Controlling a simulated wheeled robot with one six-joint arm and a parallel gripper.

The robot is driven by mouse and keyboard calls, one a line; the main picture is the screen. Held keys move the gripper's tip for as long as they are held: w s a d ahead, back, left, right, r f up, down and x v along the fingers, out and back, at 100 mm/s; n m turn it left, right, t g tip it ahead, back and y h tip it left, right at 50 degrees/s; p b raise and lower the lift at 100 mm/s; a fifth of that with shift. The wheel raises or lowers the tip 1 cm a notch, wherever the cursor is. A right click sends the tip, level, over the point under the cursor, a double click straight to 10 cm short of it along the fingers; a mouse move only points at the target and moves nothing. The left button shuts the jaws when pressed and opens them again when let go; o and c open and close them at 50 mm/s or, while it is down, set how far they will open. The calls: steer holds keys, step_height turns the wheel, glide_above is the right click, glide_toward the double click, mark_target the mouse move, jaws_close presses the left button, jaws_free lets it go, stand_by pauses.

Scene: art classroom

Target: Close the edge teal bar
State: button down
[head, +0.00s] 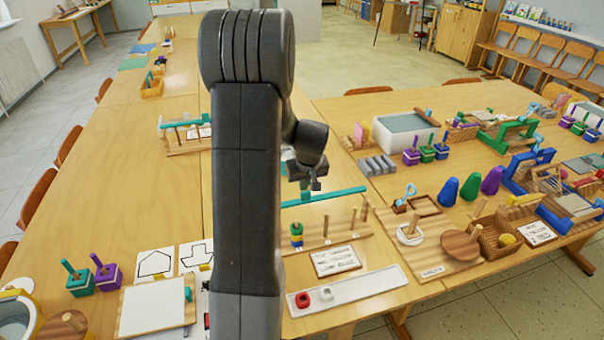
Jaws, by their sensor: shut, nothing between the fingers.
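A long teal bar (340,193) shows on the near table, just right of my arm. It runs along the back of a wooden peg board (345,233) with several upright pegs and a stack of coloured rings. My arm hides the bar's left end. A second teal bar (180,124) lies across a wooden stand farther back on the left. My gripper (316,186) points down over the near teal bar, shut and empty. I cannot tell whether it touches the bar.
A wooden tray with a white disc and a brown disc (450,262) stands right of the peg board. A white label card (337,261) and a white tray (365,286) lie in front. Blue and green frames crowd the right table. The left table's middle is mostly clear.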

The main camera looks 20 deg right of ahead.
steer(key=shift+s, duration=0.25)
steer(key=shift+s+f, duration=0.1)
steer(key=shift+s, duration=0.05)
steer(key=s+b, duration=0.3)
steer(key=s, duration=0.3)
steer(key=shift+s+a, duration=0.25)
steer(key=shift+s+f, duration=0.1)
steer(key=v, duration=1.4)
steer(key=shift+w, duration=0.25)
steer(key=shift+w, duration=0.1)
